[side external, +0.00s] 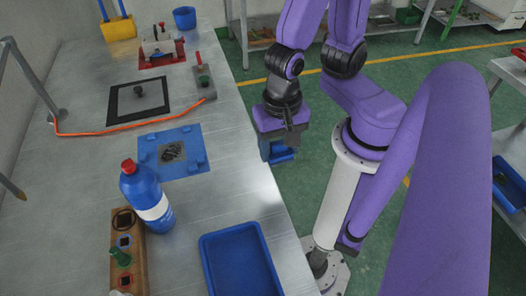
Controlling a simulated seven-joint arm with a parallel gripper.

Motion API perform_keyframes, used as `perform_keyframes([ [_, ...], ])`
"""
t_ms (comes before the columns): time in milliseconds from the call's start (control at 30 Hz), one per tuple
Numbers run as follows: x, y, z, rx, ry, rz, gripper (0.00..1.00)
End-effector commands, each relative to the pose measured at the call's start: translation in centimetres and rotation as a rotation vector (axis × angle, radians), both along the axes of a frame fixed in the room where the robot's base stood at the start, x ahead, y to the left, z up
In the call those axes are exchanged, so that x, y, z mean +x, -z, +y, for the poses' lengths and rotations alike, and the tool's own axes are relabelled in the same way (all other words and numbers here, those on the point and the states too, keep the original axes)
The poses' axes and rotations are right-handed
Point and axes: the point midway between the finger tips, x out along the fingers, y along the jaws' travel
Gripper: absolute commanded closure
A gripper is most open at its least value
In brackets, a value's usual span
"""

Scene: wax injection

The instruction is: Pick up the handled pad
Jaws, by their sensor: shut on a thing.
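My gripper (280,137) points down off the right edge of the workbench, over the green floor. It is shut on a blue piece (281,154) that shows just below it and looks like the handled pad. The gripper hides the upper part of this piece, so the exact grip cannot be made out. The held piece is clear of the bench top.
The metal workbench (95,190) holds a blue mat (190,138), a blue bottle (143,186), an empty blue tray (240,262) and a wooden holder (137,274). A black-bordered plate (118,107) with a dark knob lies farther back, beside an orange cable (120,128).

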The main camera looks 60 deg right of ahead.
Motion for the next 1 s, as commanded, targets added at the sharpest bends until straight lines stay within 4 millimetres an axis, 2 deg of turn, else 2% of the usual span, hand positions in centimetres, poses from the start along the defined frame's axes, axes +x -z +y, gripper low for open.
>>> perform_keyframes([
  [233,-2.3,-1.3,-1.7,0.002,0.0,-0.001,0.72],
  [500,-3.9,-2.2,-2.8,0.002,0.0,-0.001,0.72],
  [1000,-4.4,-2.4,-3.2,0.0,0.0,0.0,0.72],
])
